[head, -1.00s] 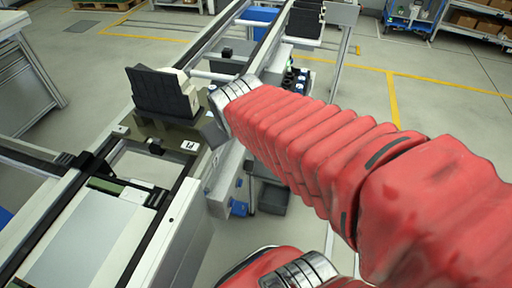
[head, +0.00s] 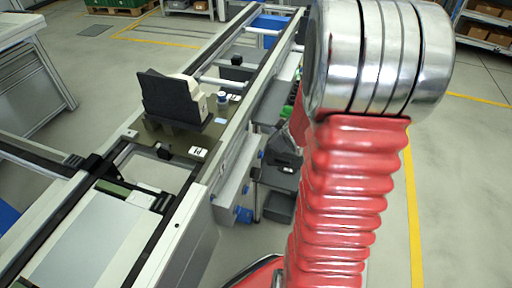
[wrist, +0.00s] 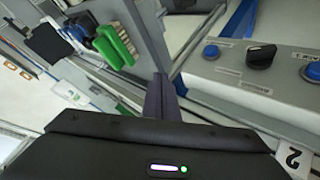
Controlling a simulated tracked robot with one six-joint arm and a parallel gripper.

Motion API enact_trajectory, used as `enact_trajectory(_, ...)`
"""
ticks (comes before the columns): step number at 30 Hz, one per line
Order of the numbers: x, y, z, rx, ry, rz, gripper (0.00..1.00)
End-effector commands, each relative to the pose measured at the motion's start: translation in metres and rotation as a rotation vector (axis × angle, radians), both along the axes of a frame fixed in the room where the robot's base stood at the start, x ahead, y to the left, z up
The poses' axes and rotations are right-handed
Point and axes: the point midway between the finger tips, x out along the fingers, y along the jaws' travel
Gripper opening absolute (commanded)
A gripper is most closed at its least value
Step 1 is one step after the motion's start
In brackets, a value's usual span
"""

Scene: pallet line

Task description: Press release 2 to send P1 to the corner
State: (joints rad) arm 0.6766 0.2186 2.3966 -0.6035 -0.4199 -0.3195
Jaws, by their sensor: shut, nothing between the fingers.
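A dark pallet (head: 185,138) sits on the conveyor in the head view, carrying a black upright block (head: 172,98). It has a small white label whose text I cannot read, so I cannot confirm that it is P1. In the wrist view a grey control box (wrist: 240,84) carries a blue button (wrist: 210,52), a black knob (wrist: 261,57) and a second blue button (wrist: 312,72). Their labels are too small to read. A white plate marked 2 (wrist: 293,158) shows below. My gripper (wrist: 160,97) is shut and empty, left of the box and apart from the buttons.
The conveyor rail (head: 225,140) runs away to the upper right. Green parts (wrist: 115,42) and a black block (wrist: 48,45) lie at the upper left of the wrist view. A cabinet (head: 35,75) stands at the left. Open floor lies to the right.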

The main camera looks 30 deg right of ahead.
Motion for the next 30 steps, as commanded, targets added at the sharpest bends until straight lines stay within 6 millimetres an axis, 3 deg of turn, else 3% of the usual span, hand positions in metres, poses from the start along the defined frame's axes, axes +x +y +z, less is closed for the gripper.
enact_trajectory(9, -0.015, -0.033, -0.065, 0.009, -0.082, 0.086, 0.00)
enact_trajectory(18, -0.042, -0.044, -0.114, 0.047, -0.214, 0.150, 0.00)
enact_trajectory(24, -0.064, -0.043, -0.138, 0.079, -0.324, 0.168, 0.00)
enact_trajectory(30, -0.077, -0.041, -0.146, 0.096, -0.394, 0.175, 0.00)
